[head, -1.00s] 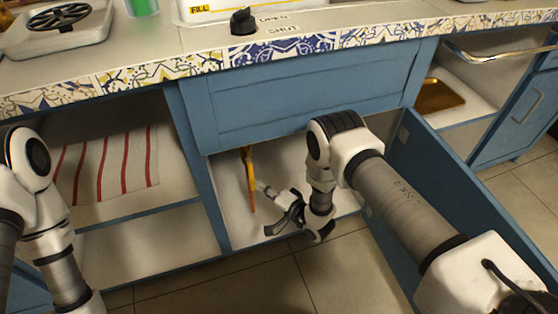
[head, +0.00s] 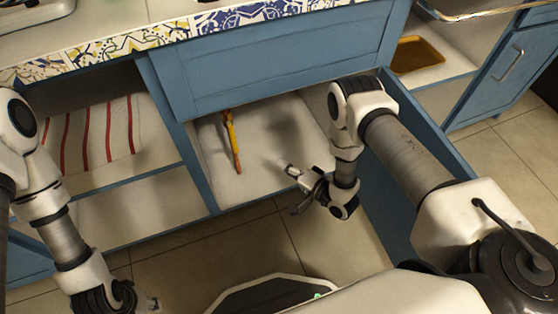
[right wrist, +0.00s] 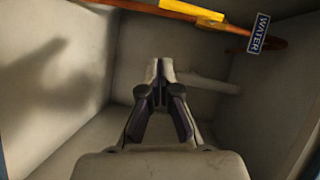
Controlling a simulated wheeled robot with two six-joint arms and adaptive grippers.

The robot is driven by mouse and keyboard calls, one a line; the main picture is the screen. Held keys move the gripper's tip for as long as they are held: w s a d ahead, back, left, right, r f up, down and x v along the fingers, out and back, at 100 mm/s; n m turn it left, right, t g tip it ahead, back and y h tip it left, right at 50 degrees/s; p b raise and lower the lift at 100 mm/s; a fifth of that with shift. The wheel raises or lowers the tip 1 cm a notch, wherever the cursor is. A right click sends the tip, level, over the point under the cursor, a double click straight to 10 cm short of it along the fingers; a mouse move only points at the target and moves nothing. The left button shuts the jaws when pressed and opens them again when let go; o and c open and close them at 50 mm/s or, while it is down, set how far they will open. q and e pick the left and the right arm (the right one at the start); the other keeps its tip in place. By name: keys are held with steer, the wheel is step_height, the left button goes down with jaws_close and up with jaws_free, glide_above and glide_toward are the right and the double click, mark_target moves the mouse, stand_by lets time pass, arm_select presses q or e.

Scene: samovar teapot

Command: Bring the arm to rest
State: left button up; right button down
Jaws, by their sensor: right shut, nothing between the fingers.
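My right gripper (head: 287,167) is shut and empty at the front of the open blue cabinet, its fingertips pointing inward. In the right wrist view the two fingers of this gripper (right wrist: 158,75) meet at their tips. An orange pipe with a yellow handle (head: 231,130) stands in the cabinet, left of the gripper and apart from it. The right wrist view shows the yellow handle (right wrist: 192,11) along the pipe and a blue WATER tag (right wrist: 258,33). My left gripper (head: 125,297) is low at the left, partly cut off; its fingers are unclear.
A left shelf holds a red-striped cloth (head: 95,135). A tiled counter edge (head: 200,25) runs above. An orange tray (head: 418,54) lies in the right cupboard. Tiled floor (head: 240,245) is clear in front.

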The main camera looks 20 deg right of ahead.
stand_by(0.3)
step_height(320, 180, up, 6)
steer(key=w, duration=0.3)
steer(key=s+d+f+n+g+h, duration=0.25)
steer(key=s+g, duration=0.25)
steer(key=s, duration=0.5)
steer(key=s+d+f+n+g+h, duration=0.1)
steer(key=s+d+n+g+h, duration=0.3)
steer(key=s, duration=0.6)
steer(key=s+f+n+g+h, duration=0.2)
steer(key=s+g, duration=0.3)
steer(key=s, duration=0.5)
step_height(320, 180, up, 29)
steer(key=p, duration=2.9)
steer(key=shift+w+r+n+p, duration=0.2)
steer(key=shift+w+n+p, duration=0.15)
steer(key=shift+p, duration=0.05)
